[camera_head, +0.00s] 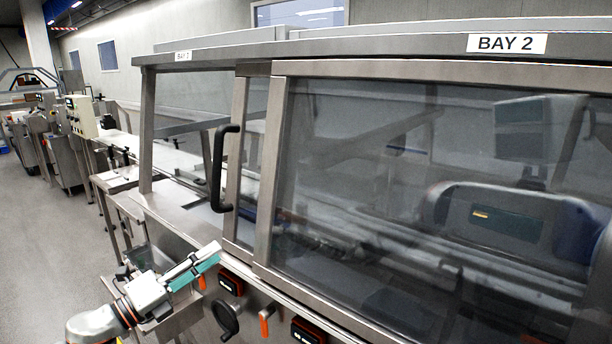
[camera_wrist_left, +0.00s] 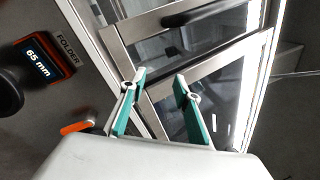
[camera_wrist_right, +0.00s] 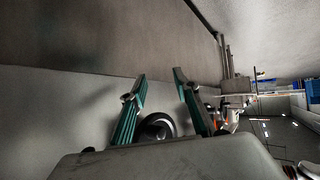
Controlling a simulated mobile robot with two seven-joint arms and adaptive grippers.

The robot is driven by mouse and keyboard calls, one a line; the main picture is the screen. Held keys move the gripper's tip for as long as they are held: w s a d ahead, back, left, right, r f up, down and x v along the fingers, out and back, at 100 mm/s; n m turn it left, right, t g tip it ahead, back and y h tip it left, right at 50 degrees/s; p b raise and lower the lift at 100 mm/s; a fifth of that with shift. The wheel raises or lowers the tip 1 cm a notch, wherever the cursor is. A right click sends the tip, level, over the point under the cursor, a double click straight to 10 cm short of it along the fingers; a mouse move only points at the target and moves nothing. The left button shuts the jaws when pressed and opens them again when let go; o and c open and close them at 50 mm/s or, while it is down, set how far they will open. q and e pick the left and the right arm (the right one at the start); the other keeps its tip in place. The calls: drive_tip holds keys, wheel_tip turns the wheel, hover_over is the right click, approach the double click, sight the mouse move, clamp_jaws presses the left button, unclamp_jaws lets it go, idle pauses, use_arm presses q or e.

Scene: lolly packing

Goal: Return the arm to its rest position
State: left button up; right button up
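My left gripper (camera_head: 214,254) reaches in from the lower left of the head view, in front of the machine's front panel below the BAY 2 window. In the left wrist view its two teal fingers (camera_wrist_left: 160,76) stand apart with nothing between them. My right gripper is out of the head view. In the right wrist view its two teal fingers (camera_wrist_right: 160,75) also stand apart and hold nothing. Behind them are a plain grey surface and a dark round wheel (camera_wrist_right: 157,126), which the fingers and gripper body partly cover.
A steel-framed machine with a sliding glass door (camera_head: 256,170) and black handle (camera_head: 219,168) fills the right. Its front carries a dark knob (camera_head: 225,318), an orange lever (camera_head: 264,322) and a display reading 65 mm (camera_wrist_left: 38,62). Open grey floor (camera_head: 50,245) lies at left.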

use_arm(q)
drive_tip(key=s+d+f+n+t+y, duration=0.1)
drive_tip(key=s+f+n+y, duration=0.15)
drive_tip(key=f+n, duration=0.4)
drive_tip(key=s+f+n+t+y, duration=0.1)
drive_tip(key=s+f+n+y, duration=0.15)
drive_tip(key=f+n, duration=0.35)
drive_tip(key=s+d+f+n+g+y, duration=0.1)
drive_tip(key=s+f+n+g+y, duration=0.5)
drive_tip(key=s+f+n, duration=1)
drive_tip(key=s+f, duration=1)
drive_tip(key=shift+f, duration=0.3)
drive_tip(key=shift+a, duration=0.1)
drive_tip(key=shift+c, duration=0.6)
